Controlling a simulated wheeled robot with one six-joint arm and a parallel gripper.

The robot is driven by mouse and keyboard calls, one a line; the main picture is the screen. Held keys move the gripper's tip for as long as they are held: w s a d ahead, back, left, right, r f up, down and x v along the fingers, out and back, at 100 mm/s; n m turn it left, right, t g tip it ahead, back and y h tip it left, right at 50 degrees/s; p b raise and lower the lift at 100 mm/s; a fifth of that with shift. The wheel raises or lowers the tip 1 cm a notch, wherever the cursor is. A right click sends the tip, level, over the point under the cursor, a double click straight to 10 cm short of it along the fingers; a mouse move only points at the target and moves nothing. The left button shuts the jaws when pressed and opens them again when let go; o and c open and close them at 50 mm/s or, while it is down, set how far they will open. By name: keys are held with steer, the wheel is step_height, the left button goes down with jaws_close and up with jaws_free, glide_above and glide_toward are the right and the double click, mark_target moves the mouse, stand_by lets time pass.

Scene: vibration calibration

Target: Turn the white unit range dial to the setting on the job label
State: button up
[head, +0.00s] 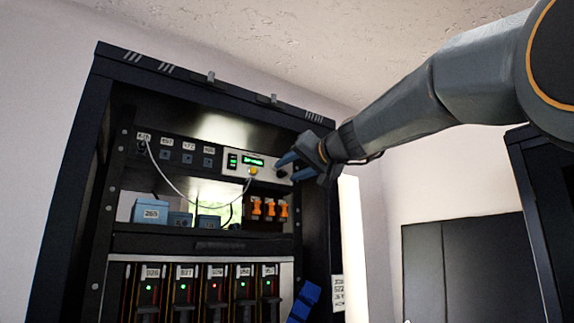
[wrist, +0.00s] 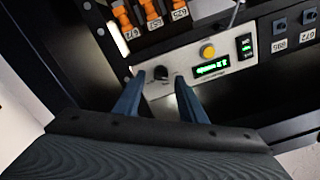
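The white unit (head: 243,163) sits in the upper part of the black rack in the head view, with a green display and a yellow button. It also shows in the wrist view (wrist: 223,56). Its dark range dial (wrist: 161,73) is at the end of the panel in the wrist view. My gripper (head: 284,167) is at the dial end of the unit. In the wrist view its two blue fingers (wrist: 158,84) are apart, one on each side of the dial. I cannot tell whether they touch it. A paper label (head: 337,291) with printed lines hangs on the rack's right side, too small to read.
Orange-handled parts (head: 270,208) are just below the unit. A white cable (head: 172,180) loops from the left socket panel to the unit. Blue boxes (head: 150,211) stand on the shelf. Several modules with lit lamps (head: 214,292) fill the lower bay.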

steer(key=shift+w+a, duration=0.4)
steer(key=shift+w, duration=0.05)
jaws_close()
steer(key=shift+f, duration=0.1)
